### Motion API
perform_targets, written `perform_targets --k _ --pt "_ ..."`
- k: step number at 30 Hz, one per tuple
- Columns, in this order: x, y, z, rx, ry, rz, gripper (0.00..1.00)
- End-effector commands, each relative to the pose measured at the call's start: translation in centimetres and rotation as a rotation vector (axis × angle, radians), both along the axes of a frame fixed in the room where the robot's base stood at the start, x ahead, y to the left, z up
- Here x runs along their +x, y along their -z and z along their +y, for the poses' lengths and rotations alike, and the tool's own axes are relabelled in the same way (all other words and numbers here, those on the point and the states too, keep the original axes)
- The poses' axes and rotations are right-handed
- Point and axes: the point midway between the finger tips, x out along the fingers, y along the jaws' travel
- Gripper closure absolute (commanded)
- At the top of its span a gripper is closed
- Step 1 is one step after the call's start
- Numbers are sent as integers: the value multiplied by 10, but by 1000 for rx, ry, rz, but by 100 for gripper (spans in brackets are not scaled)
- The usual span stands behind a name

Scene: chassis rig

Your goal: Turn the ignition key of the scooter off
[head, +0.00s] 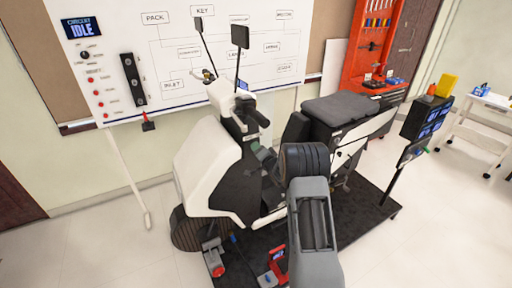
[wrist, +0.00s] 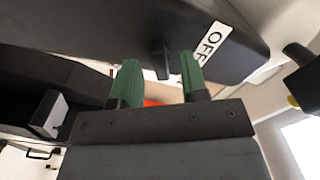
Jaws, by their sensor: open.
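The white and black scooter (head: 212,160) stands on a dark mat, with its handlebar column at the upper middle. In the wrist view, a dark panel (wrist: 100,28) bears a white OFF label (wrist: 211,43). A small dark tab, apparently the ignition key (wrist: 160,58), hangs from the panel's lower edge beside the label. My gripper (wrist: 158,80) is open, its two green fingertips on either side of the tab and slightly below it in the picture. Contact cannot be told. In the head view my gripper (head: 263,155) is beside the scooter's front column; the key cannot be made out there.
A whiteboard (head: 160,60) with a "CIRCUIT IDLE" display (head: 82,28) stands behind. The black seat (head: 340,108) is right of my arm. A screen post (head: 425,120) and a white cart (head: 490,105) stand at right. The floor at left is mostly clear.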

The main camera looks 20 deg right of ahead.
Motion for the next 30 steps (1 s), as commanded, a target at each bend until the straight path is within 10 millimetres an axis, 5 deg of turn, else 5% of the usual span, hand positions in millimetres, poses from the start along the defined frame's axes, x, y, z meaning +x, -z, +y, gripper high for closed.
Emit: perform_targets --k 16,27,30 --pt "15 0 2 0 0 0 60" --pt "14 0 2 0 0 0 94" --pt "14 0 2 -1 0 0 96"
